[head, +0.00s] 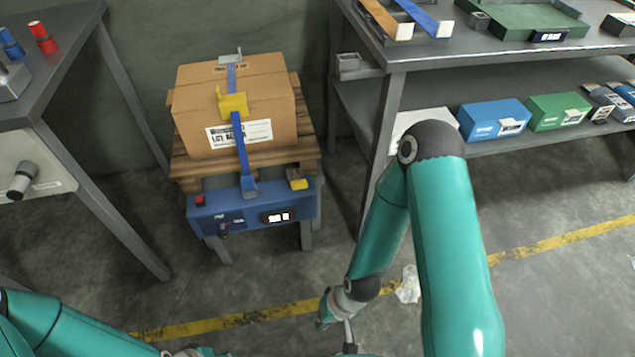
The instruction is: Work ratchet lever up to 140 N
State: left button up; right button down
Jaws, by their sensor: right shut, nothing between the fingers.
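A yellow ratchet (232,104) sits on a blue strap (240,135) that runs over the top and front of a cardboard box (191,113). I cannot tell the lever's exact angle. The strap's lower end meets a blue base unit (248,212), which has a small display (278,216) whose figures are too small to read. My right gripper (348,336) is low at the bottom edge, well below and right of the ratchet, shut and empty. My left arm enters at the bottom left; its gripper is out of frame.
The box stands on a wooden pallet (305,150). A bench (70,60) is on the left and a shelf table (480,55) on the right with blue and green boxes below. The floor before the base unit is clear, crossed by a yellow line (230,321).

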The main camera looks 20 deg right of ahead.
aim_at(298, 184)
jog(key=u, duration=0.15)
jog(key=i, duration=0.9)
jog(key=z, duration=0.05)
